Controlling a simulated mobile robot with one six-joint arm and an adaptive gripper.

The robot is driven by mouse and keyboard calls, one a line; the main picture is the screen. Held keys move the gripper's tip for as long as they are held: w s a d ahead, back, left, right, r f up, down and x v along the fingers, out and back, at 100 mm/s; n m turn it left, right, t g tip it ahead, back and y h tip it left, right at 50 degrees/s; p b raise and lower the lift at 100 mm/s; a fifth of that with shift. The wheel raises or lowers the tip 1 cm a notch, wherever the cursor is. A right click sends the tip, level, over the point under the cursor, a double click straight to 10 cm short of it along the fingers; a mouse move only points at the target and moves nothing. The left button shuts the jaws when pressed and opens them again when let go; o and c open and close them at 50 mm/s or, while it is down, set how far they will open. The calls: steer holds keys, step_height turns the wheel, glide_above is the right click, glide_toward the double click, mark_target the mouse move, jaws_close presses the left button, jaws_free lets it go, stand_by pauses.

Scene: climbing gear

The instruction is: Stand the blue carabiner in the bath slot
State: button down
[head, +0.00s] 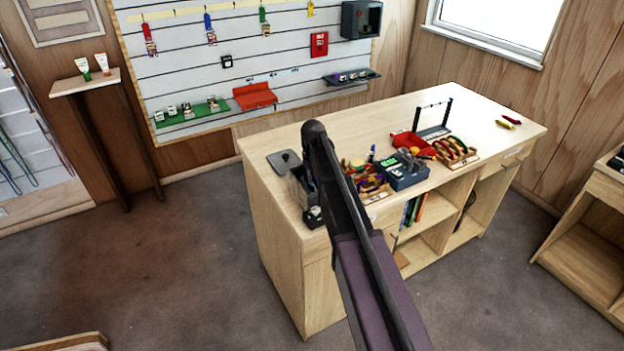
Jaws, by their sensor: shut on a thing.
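My arm reaches up over the near left part of the wooden workbench (345,292). My gripper cannot be made out; the arm may hide it. A grey container (296,186) with a dark flat piece beside its top (284,161) stands at the bench's left end, partly behind the arm. A blue-grey box (404,180) with a green marking stands right of the arm. I cannot tell which of these is the bath, and no slot is clear. I cannot pick out the blue carabiner; it may be hidden or too small.
Colourful gear (366,188) lies close to the arm. A red tray (411,143), a wooden holder of carabiners (457,150) and a dark rack (434,120) stand farther right. Yellow and red pieces lie near the right end. The bench's back middle is clear.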

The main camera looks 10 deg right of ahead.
steer(key=shift+f, duration=0.25)
steer(key=c, duration=0.6)
jaws_free()
steer(key=shift+c, duration=0.2)
steer(key=shift+r, duration=0.15)
